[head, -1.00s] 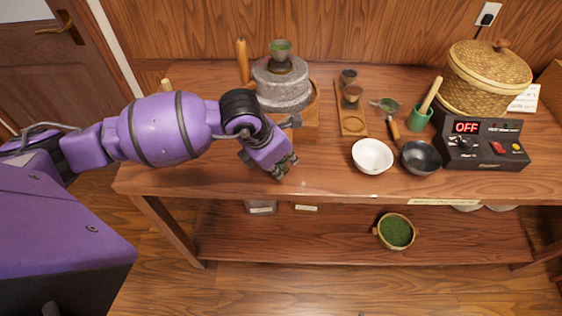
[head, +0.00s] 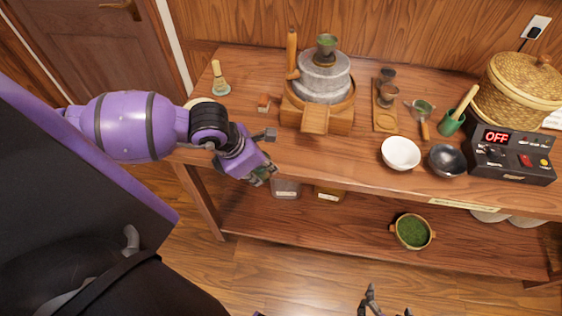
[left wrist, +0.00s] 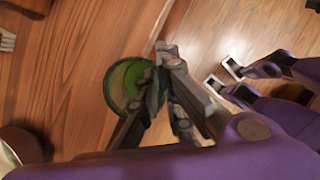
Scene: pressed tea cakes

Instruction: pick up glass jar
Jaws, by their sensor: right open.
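Two clear, label-fronted containers stand on the lower shelf in the head view: a pale jar (head: 285,188) and an amber one (head: 327,194). I cannot tell for sure which is the glass jar. My left gripper (head: 262,176) is over the table's front edge, up and left of them, with a bit of green at its fingers. In the left wrist view, a round green vessel (left wrist: 116,92) lies behind the left fingers (left wrist: 169,58), which partly hide it. Whether they grip it is unclear. My right gripper (head: 386,300) is open and empty at the bottom of the head view.
On the table stand a stone mill (head: 322,82), a whisk (head: 220,82), a white bowl (head: 400,153), a dark bowl (head: 447,160) and a control box (head: 512,163). A bowl of green powder (head: 412,232) sits on the lower shelf. The front-left tabletop is mostly clear.

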